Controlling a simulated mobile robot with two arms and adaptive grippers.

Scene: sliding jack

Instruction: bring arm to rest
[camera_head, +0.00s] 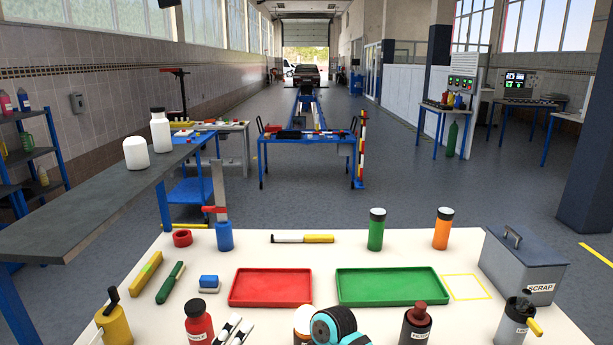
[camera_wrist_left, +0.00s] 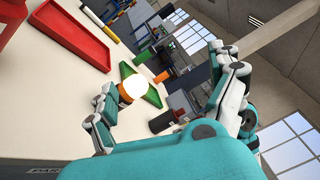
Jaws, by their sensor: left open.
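My left arm (camera_head: 340,325) shows as teal and black parts at the bottom middle of the head view, over the near edge of the white table (camera_head: 220,278); its fingertips are not clear there. In the left wrist view my left gripper (camera_wrist_left: 166,70) is open, its two fingers spread wide apart. A white-topped container with orange on it (camera_head: 303,320) stands just left of the arm. Its round white top (camera_wrist_left: 132,88) shows beside one finger in the wrist view; I cannot tell if they touch. My right gripper is not in view.
A red tray (camera_head: 270,300) and a green tray (camera_head: 388,299) lie mid-table. A red bottle (camera_head: 199,325), a dark bottle (camera_head: 416,326) and a grey canister (camera_head: 513,325) stand along the near edge. The scrap box (camera_head: 522,272) is at right. Green and orange bottles stand behind.

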